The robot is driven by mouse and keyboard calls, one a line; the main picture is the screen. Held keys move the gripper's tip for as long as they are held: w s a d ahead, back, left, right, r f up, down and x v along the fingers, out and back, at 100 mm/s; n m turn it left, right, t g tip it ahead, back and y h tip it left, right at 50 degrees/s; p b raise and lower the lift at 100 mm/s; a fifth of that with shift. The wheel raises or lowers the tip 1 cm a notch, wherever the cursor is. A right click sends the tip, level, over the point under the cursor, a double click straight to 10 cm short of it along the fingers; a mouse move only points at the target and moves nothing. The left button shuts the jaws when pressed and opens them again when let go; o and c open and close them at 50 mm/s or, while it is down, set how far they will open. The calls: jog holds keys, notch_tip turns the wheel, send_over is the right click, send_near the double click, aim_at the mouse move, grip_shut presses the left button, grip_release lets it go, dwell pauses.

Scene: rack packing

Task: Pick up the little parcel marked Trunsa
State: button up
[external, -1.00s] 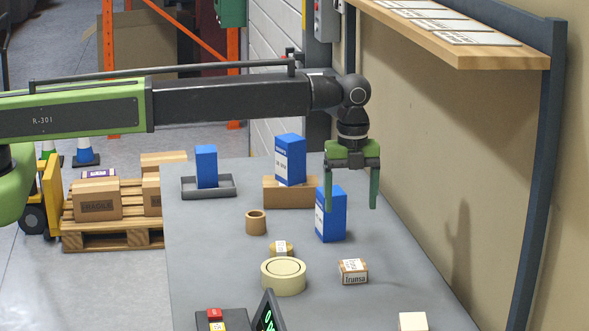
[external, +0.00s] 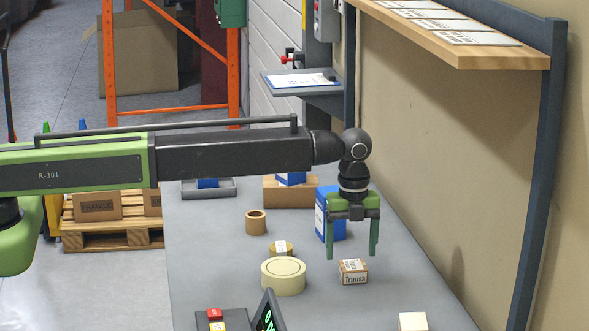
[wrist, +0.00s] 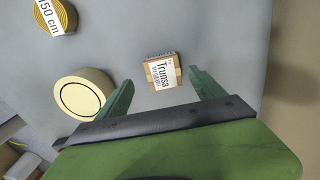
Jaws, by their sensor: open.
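The little parcel marked Trunsa (external: 353,272) is a small brown box with a white label on the grey table. It also shows in the wrist view (wrist: 162,72), label up, between and just beyond the fingertips. My gripper (external: 352,254) is open and empty, pointing down with its green fingers above and slightly behind the parcel in the external view. In the wrist view my open fingers (wrist: 160,80) stand apart on either side of the parcel, not touching it.
A cream roll (external: 283,277) lies left of the parcel, with a labelled yellow roll (external: 281,248) behind it. A blue box (external: 331,226) stands behind my gripper. A pale block (external: 413,321) is at the front right. The wall rises on the right.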

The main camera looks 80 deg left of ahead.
aim_at(353, 265)
jog(key=f+b, duration=0.5)
jog(key=shift+w+d+f, duration=0.2)
jog(key=shift+w, duration=0.05)
jog(key=shift+r, duration=0.2)
jog(key=shift+c, duration=0.5)
jog(key=c, duration=1.4)
